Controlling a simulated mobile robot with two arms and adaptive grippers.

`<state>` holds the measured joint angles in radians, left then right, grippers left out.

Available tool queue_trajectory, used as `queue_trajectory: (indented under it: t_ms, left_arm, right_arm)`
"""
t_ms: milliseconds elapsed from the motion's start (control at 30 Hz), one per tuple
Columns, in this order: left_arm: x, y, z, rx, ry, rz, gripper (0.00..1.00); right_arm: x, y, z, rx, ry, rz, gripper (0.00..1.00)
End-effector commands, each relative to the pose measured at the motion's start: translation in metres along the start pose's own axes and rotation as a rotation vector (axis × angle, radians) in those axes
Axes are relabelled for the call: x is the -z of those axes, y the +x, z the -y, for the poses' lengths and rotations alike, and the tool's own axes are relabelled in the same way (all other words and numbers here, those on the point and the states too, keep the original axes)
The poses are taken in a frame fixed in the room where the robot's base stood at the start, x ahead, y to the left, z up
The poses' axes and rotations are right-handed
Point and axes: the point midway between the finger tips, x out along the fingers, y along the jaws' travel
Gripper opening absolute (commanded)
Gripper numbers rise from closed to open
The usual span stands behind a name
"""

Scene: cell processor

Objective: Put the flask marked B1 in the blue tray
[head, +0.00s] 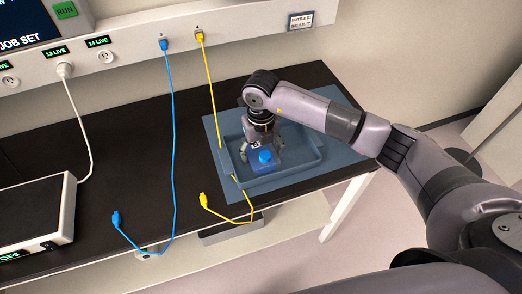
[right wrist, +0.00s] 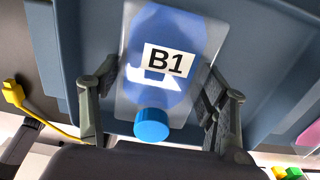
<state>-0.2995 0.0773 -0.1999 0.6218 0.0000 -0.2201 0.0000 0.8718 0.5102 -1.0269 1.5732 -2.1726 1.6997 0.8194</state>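The flask marked B1 (head: 259,166) is a clear bottle with blue contents and a blue cap. It is inside the blue tray (head: 300,165), near the tray's front left side. In the right wrist view the flask (right wrist: 170,28) shows its white B1 label and cap, with the tray (right wrist: 85,30) behind it. My right gripper (head: 262,147) is over the tray at the flask. Its fingers (right wrist: 158,88) are spread on both sides of the flask, with a small gap visible at the left finger; contact on the right is unclear. My left gripper is not in view.
The tray stands on a blue-grey mat (head: 213,130) at the right end of the dark table (head: 130,135). A yellow cable (head: 210,85) runs by the tray's left side. A blue cable (head: 173,130) hangs further left. A white box (head: 35,215) stands at the left.

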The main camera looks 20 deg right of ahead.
Motion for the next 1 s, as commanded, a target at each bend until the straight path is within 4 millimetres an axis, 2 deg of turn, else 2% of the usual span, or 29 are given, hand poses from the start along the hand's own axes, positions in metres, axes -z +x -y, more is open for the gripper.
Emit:
queue_trajectory:
  t_ms: [233, 600, 667, 767, 1000]
  left_arm:
    - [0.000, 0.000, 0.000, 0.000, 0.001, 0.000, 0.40]
    - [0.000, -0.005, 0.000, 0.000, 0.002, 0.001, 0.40]
    - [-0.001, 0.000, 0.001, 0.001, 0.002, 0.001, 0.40]
    - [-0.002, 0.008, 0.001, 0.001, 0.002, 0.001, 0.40]
    - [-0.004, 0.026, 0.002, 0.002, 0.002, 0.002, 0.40]
  right_arm:
    - [0.000, 0.000, 0.000, 0.000, 0.000, 0.000, 0.86]
    - [0.000, -0.005, 0.000, 0.000, 0.000, 0.000, 0.86]
    - [-0.001, -0.008, 0.000, 0.000, 0.000, 0.003, 0.86]
    - [-0.002, -0.024, 0.000, -0.001, -0.001, 0.006, 0.86]
    - [-0.002, -0.076, 0.000, -0.001, -0.001, 0.007, 0.86]
